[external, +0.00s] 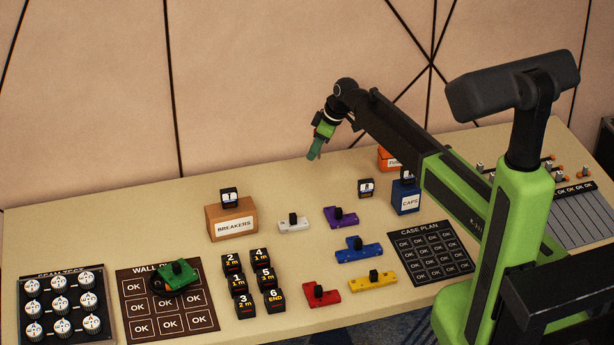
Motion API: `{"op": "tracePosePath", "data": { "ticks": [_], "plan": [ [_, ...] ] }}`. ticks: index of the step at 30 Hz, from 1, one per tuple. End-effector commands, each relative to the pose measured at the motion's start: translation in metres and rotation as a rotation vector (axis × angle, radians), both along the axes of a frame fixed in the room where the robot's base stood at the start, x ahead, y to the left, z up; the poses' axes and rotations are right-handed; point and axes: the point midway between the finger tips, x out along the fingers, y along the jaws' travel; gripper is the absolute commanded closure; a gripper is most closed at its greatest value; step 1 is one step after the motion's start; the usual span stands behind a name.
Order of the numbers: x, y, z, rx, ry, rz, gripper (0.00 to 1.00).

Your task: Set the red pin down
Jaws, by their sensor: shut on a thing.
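My gripper (314,153) is above the back part of the table, left of the orange box (388,159). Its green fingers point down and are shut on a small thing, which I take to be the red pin. The pin is too small or hidden between the fingers, and I cannot make out its colour or tilt. The fingers look clear of the table top (285,185). A red block with a black knob (321,296) lies at the table's front and is a separate thing.
The breakers box (232,222) stands left of the gripper, the blue caps box (405,199) right. White (293,226), purple (343,220), blue (359,254) and yellow (373,285) blocks lie in front. Table space below the gripper is bare.

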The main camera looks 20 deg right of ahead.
Motion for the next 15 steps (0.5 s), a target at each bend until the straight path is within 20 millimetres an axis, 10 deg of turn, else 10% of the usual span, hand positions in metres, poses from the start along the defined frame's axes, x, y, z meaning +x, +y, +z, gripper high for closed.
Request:
{"op": "tracePosePath", "data": {
  "ticks": [8,15],
  "plan": [
    [-0.087,-0.008,-0.001,-0.019,-0.002,0.229,1.0],
    [-0.213,-0.008,0.001,-0.009,0.001,0.45,1.0]
  ]
}}
